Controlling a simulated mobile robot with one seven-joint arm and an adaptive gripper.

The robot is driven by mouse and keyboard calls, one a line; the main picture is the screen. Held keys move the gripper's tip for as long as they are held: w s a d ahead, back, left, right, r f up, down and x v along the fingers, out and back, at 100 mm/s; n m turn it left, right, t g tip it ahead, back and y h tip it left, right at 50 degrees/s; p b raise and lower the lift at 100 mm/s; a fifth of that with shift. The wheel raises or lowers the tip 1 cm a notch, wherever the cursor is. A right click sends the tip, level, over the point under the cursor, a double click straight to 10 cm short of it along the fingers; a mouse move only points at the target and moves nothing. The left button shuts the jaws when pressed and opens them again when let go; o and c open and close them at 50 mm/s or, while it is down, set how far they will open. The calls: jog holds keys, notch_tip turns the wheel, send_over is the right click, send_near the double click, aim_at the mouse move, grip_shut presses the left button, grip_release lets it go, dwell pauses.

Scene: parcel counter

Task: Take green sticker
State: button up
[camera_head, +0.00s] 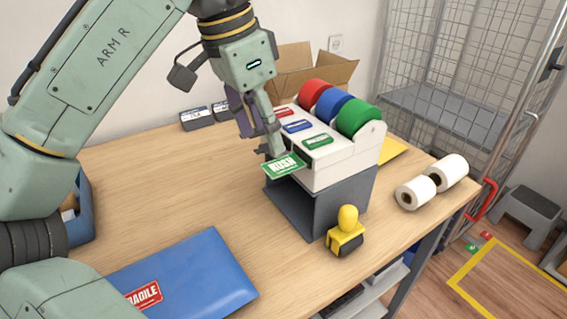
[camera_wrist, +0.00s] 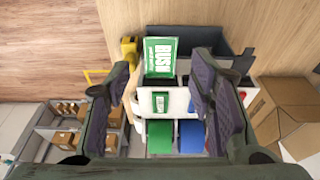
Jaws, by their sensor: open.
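The green sticker (camera_head: 283,166), printed RUSH, sticks out from the front of the white dispenser (camera_head: 345,160). In the wrist view the green sticker (camera_wrist: 160,57) lies between the two fingers in the picture. The dispenser carries a red, a blue and a green roll (camera_head: 358,117) and stands on a grey base. My gripper (camera_head: 268,148) is open and empty, just above and behind the sticker at the dispenser's front. In the wrist view my gripper (camera_wrist: 162,70) has a finger on either side with a wide gap. I see no contact with the sticker.
A blue parcel (camera_head: 195,275) with a red FRAGILE label lies front left. White rolls (camera_head: 415,192) lie on the right. An open cardboard box (camera_head: 310,70) is behind. The middle-left of the table is clear.

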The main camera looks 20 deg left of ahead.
aim_at(272, 169)
jog(key=x, duration=0.4)
jog(key=shift+s+a+f+b, duration=0.15)
jog(key=shift+s+f+b, duration=0.1)
jog(key=shift+b, duration=0.1)
jog(key=shift+b+x, duration=0.35)
jog(key=shift+x, duration=0.75)
jog(key=shift+w, duration=0.1)
jog(key=c, duration=0.5)
jog(key=shift+c, duration=0.2)
